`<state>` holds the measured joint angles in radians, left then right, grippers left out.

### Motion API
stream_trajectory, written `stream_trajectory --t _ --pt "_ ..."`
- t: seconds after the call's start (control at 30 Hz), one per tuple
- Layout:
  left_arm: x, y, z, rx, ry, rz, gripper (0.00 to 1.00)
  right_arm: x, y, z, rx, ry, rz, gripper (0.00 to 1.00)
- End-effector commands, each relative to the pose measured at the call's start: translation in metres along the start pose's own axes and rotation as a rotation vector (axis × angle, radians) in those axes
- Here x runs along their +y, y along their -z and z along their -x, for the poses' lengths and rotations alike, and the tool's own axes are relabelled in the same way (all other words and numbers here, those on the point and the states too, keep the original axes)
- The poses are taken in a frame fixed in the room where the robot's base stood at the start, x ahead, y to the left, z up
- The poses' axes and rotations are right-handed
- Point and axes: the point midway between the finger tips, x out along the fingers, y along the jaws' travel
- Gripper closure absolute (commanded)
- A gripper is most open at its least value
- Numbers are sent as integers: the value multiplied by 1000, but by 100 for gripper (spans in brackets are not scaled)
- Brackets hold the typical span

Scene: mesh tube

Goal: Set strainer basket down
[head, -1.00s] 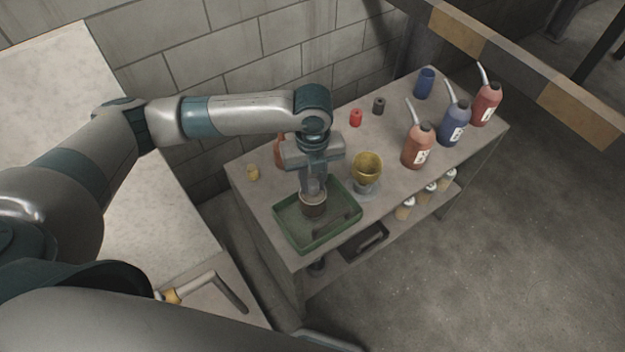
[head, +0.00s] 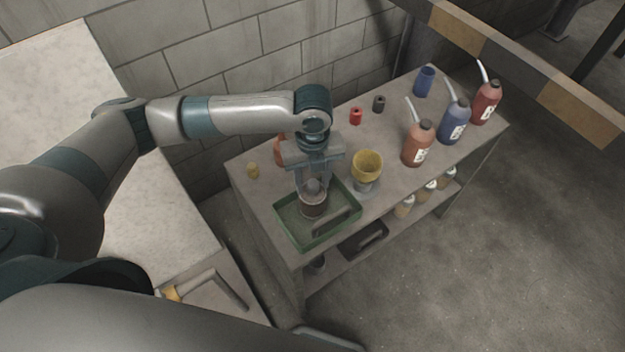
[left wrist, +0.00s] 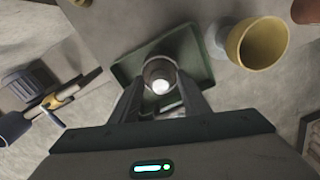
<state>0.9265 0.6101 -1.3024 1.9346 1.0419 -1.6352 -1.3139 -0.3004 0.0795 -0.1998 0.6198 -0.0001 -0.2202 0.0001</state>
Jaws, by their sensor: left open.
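The strainer basket (head: 313,208) is a small, brownish, open-topped cylinder. It stands in the green tray (head: 283,228) on the workbench, and in the left wrist view the basket (left wrist: 160,70) shows a bright spot inside. My left gripper (head: 312,194) points down over the basket with its fingers spread. In the left wrist view the fingers lie on either side of the basket, apart from each other. I cannot tell whether a finger still touches it. My right gripper is in neither view.
A yellow cup-shaped funnel (head: 367,163) stands just right of the tray. Three spouted bottles, including an orange one (head: 418,146), stand farther right. A blue cup (head: 424,82) and small red (head: 356,116) and black cylinders stand at the back. A dark bar lies in the tray.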

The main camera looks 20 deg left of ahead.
Motion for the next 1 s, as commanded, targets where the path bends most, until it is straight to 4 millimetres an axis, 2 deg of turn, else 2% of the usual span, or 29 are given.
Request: stream_trajectory --t 0.27,0.7,0.83,1.0 --pt "-1 -1 29 -2 4 -1 58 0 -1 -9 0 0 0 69" --pt "-1 -1 102 -2 3 0 58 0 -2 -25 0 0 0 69" --pt "-1 0 114 -1 2 0 58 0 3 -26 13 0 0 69" --pt "0 0 119 1 0 0 58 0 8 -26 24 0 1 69"
